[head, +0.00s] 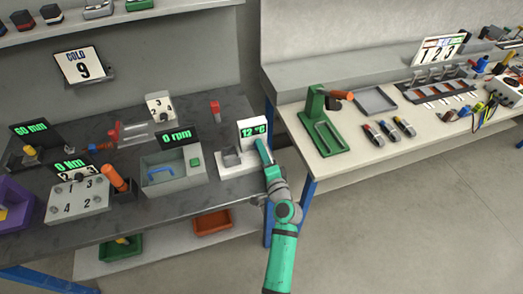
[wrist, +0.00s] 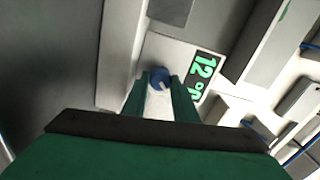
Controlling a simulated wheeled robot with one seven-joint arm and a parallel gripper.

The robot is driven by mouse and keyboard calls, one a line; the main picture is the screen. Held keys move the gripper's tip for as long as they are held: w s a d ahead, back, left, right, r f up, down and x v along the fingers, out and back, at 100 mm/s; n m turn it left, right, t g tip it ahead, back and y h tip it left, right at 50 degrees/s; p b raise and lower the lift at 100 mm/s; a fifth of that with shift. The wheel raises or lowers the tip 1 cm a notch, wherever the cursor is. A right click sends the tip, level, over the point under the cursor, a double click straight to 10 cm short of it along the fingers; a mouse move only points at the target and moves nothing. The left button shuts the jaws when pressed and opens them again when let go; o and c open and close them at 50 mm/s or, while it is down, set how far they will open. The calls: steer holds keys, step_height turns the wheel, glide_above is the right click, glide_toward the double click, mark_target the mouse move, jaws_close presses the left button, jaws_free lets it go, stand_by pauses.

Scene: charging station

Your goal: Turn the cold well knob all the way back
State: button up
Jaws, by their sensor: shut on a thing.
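The cold well is a white unit (head: 228,163) near the right end of the dark bench. Its upright display (head: 252,129) reads 12 °C in green; the wrist view shows this display (wrist: 203,70) turned on its side. The cold well knob (wrist: 160,75) is small, round and blue, with a pale mark on its face. My gripper (wrist: 160,87) has a green finger on each side of the knob and is shut on it. In the head view my gripper (head: 265,152) is at the unit's right side and the knob is hidden.
A sign (head: 84,66) above the bench reads COLD 9. A grey unit (head: 173,170) showing 0 rpm stands left of the well. A red-topped item (head: 214,109) stands behind it. A second, pale bench (head: 340,165) lies to the right, across a narrow gap.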

steer(key=shift+n, duration=0.6)
steer(key=o, duration=1.1)
steer(key=shift+f, duration=0.1)
steer(key=shift+c, duration=0.2)
steer(key=shift+s+f, duration=0.1)
steer(key=shift+s, duration=0.05)
